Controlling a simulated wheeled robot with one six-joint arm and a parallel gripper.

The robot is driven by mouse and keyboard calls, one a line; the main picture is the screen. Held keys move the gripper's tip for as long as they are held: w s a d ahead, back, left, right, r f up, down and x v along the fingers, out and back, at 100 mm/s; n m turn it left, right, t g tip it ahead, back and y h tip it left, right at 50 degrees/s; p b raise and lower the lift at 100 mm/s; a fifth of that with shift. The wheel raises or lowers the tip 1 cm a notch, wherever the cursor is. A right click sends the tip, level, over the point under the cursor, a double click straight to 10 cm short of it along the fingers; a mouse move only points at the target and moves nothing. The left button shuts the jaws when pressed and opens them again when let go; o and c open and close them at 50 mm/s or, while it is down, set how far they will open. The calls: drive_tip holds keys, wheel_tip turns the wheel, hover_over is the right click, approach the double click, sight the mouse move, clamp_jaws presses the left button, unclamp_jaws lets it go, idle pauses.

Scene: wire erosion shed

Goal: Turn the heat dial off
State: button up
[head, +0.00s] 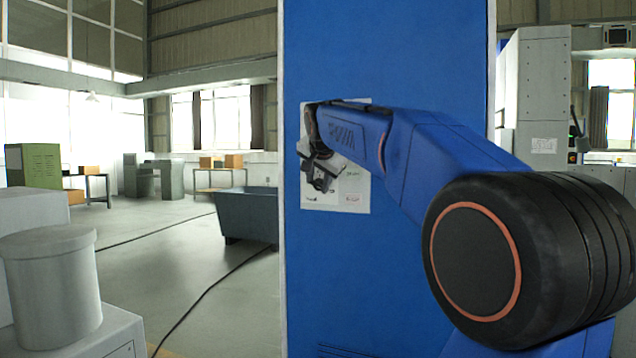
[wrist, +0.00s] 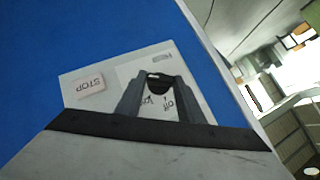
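A white panel (wrist: 122,66) with a pale STOP button (wrist: 91,85) is mounted on a blue surface and shows tilted in the wrist view. A small dark dial (wrist: 158,86) shows on the panel between my fingertips, partly hidden by them. Small printed labels show below the dial between the fingers, too small to read surely. My gripper (wrist: 162,80) has its two dark fingers apart, one on each side of the dial; contact cannot be told. In the head view, my gripper (head: 317,172) is in front of the white panel (head: 352,196) and hides much of it.
The tall blue cabinet front (head: 400,60) fills the middle of the head view. A grey cylinder (head: 55,290) stands at the front left. A dark bin (head: 247,213) stands on the open floor behind, with cables (head: 205,300) across the floor.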

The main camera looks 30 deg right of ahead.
drive_tip(key=shift+w, duration=0.1)
drive_tip(key=g, duration=0.1)
drive_tip(key=n+g+h, duration=0.2)
drive_tip(key=shift+w+a+r, duration=0.1)
drive_tip(key=shift+w+a, duration=0.2)
drive_tip(key=n+g+h, duration=0.3)
drive_tip(key=g, duration=0.1)
drive_tip(key=shift+w+a+h, duration=0.3)
drive_tip(key=n+g+h, duration=0.2)
drive_tip(key=f+n+g+h, duration=0.1)
drive_tip(key=shift+w+a+h, duration=0.15)
drive_tip(key=shift+w+h, duration=0.1)
drive_tip(key=shift+h, duration=0.15)
drive_tip(key=n+h, duration=0.1)
drive_tip(key=h, duration=0.1)
drive_tip(key=n+g+h, duration=0.1)
drive_tip(key=n, duration=0.1)
drive_tip(key=shift+f+g+h, duration=0.3)
drive_tip(key=shift+f+h, duration=0.05)
drive_tip(key=shift+h, duration=0.05)
drive_tip(key=shift+n, duration=0.4)
drive_tip(key=o, duration=1.1)
drive_tip(key=shift+c, duration=0.2)
drive_tip(key=shift+a, duration=0.1)
